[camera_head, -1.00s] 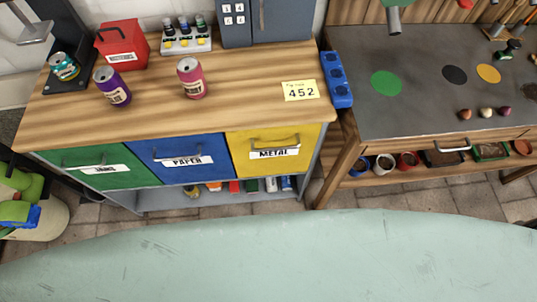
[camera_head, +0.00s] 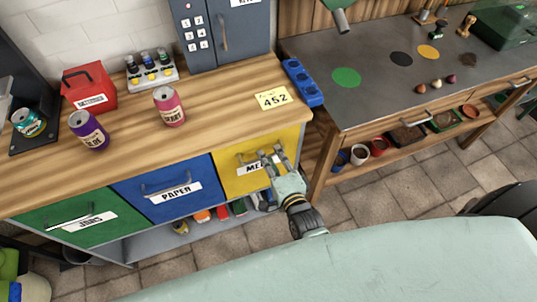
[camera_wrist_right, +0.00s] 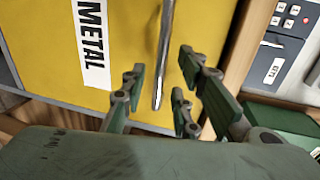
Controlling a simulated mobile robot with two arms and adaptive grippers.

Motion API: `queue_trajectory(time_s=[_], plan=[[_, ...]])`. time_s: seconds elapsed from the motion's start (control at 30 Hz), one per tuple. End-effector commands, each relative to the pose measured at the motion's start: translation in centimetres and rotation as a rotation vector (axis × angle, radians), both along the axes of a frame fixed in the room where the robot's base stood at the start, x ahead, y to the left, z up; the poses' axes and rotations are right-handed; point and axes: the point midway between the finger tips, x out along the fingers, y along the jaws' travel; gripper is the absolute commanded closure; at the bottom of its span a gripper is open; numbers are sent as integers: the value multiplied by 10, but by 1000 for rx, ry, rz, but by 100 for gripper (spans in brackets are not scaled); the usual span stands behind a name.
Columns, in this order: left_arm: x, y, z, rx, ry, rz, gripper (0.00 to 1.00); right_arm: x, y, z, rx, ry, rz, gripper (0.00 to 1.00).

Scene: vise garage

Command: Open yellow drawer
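The yellow drawer (camera_head: 232,182), labelled METAL, is closed at the right end of the wooden-topped cabinet. Its metal handle (camera_head: 252,154) is partly hidden by my right gripper (camera_head: 271,160), which is at the right part of the drawer front. In the right wrist view, the yellow front (camera_wrist_right: 125,45) fills much of the picture. There the handle bar (camera_wrist_right: 163,50) runs between the spread fingers of my open right gripper (camera_wrist_right: 160,80), with gaps on both sides. I cannot tell whether any finger touches it. My left gripper is not in view.
A blue PAPER drawer (camera_head: 158,208) and a green drawer (camera_head: 65,226) sit left of the yellow one, both closed. Cans and a red box (camera_head: 90,87) stand on the cabinet top (camera_head: 215,112). A workbench (camera_head: 375,90) stands to the right. Tiled floor (camera_head: 400,185) is open in front.

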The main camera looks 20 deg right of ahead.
Motion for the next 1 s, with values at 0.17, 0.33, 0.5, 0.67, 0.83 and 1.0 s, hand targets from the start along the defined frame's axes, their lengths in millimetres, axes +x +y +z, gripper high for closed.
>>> queue_trajectory(time_s=[0.17,0.33,0.5,0.67,0.83,1.0], plan=[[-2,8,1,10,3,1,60,17,1,-4,0,1,0,72],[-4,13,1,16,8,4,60,21,1,-5,0,1,0,72],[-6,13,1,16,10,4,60,21,1,-5,-1,1,0,72],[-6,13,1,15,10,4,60,21,1,-5,-1,1,0,85],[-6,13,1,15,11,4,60,21,1,-5,-1,2,0,100],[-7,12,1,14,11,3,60,21,1,-5,-1,2,0,100]])
